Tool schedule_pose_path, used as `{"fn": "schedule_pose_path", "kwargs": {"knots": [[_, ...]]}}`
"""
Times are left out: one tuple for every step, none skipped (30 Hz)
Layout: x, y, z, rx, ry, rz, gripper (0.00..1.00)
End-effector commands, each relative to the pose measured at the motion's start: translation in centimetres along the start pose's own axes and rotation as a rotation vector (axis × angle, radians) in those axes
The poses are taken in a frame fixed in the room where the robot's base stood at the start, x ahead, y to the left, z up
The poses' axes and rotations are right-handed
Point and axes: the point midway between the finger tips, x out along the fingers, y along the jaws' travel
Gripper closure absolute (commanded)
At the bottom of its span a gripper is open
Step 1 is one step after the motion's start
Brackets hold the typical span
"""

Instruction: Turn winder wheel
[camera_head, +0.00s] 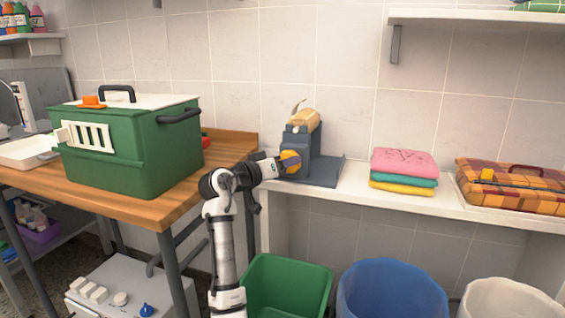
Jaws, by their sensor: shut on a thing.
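The winder (316,154) is a dark blue-grey upright body on a flat base plate, standing on the white shelf counter (385,196). A tan roll (303,119) sits at its top with a thin pale piece sticking up. A yellow-orange winder wheel (291,158) is on the winder's side, facing my arm. My gripper (283,165) reaches in from the left at the wheel's height and is shut on it. The fingertips are small and partly hidden against the wheel, so their exact hold on it cannot be made out.
A green kennel box (135,150) stands on the wooden table (150,208) at left. Folded towels (403,170) and a plaid case (515,184) lie right of the winder. Green (290,285) and blue (390,290) bins stand below the counter. The wall is close behind.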

Motion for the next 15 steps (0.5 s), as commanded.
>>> {"fn": "schedule_pose_path", "kwargs": {"knots": [[-0.01, 0.07, -0.20, 0.030, -0.011, -0.009, 0.67], [-0.01, 0.07, -0.22, 0.049, -0.017, -0.014, 0.67], [0.00, 0.09, -0.23, 0.071, -0.025, -0.020, 0.67], [0.01, 0.12, -0.23, 0.088, -0.031, -0.023, 0.67], [0.02, 0.15, -0.23, 0.103, -0.037, -0.026, 0.67], [0.03, 0.17, -0.23, 0.122, -0.043, -0.031, 0.67], [0.03, 0.18, -0.24, 0.135, -0.047, -0.034, 0.67], [0.04, 0.18, -0.25, 0.146, -0.051, -0.037, 0.67], [0.04, 0.18, -0.26, 0.160, -0.056, -0.041, 0.67], [0.03, 0.18, -0.26, 0.170, -0.059, -0.044, 0.67], [0.03, 0.18, -0.27, 0.179, -0.061, -0.046, 0.67], [0.03, 0.19, -0.27, 0.188, -0.064, -0.048, 0.67], [0.03, 0.19, -0.27, 0.194, -0.066, -0.049, 0.67], [0.03, 0.20, -0.27, 0.199, -0.068, -0.050, 0.67], [0.03, 0.20, -0.26, 0.206, -0.070, -0.052, 0.67]]}}
